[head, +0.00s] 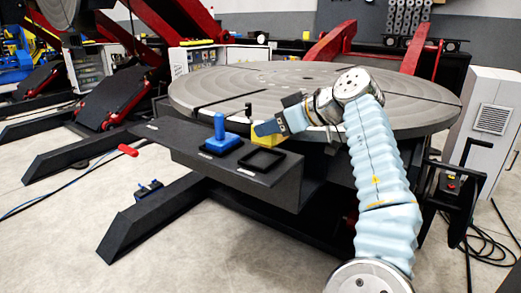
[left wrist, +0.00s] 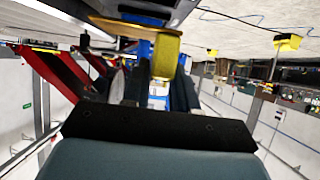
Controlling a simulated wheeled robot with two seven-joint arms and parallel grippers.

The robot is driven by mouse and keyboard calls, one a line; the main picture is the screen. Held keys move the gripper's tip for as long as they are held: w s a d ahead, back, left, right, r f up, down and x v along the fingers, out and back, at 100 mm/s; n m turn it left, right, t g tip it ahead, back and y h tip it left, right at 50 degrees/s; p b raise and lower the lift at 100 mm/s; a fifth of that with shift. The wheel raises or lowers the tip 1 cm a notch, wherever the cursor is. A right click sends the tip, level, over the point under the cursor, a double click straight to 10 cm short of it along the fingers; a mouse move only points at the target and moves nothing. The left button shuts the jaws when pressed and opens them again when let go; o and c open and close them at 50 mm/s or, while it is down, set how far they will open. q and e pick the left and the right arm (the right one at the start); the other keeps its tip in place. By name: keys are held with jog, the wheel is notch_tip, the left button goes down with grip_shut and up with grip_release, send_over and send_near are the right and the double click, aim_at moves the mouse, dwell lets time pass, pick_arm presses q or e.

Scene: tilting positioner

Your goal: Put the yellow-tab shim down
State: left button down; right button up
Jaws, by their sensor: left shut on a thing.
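My left gripper (head: 268,128) is shut on the yellow-tab shim (head: 263,140). In the head view the shim shows as a yellow block partly covered by the gripper, just above and behind the empty black square frame (head: 262,161) on the dark shelf. I cannot tell whether the shim touches anything below it. In the left wrist view a yellow piece (left wrist: 165,57) shows at the top centre. A blue shim (head: 221,142) with an upright blue tab sits in the other black frame, to the left. My right gripper is not in view.
The dark shelf (head: 190,141) runs along the front of the large round grey positioner table (head: 220,90). A small black knobbed post (head: 248,110) stands near the gripper. A grey cabinet (head: 490,115) stands at the right.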

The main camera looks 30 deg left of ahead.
pick_arm(q)
jog(key=a+f, duration=0.2)
jog(key=f, duration=0.1)
jog(key=shift+w+a, duration=0.25)
jog(key=shift+w, duration=0.15)
jog(key=shift+a+f, duration=0.15)
jog(key=shift+f, duration=0.85)
jog(key=shift+a+f, duration=0.15)
jog(key=shift+f, duration=0.8)
jog(key=c, duration=0.9)
grip_release()
jog(key=v, duration=1.2)
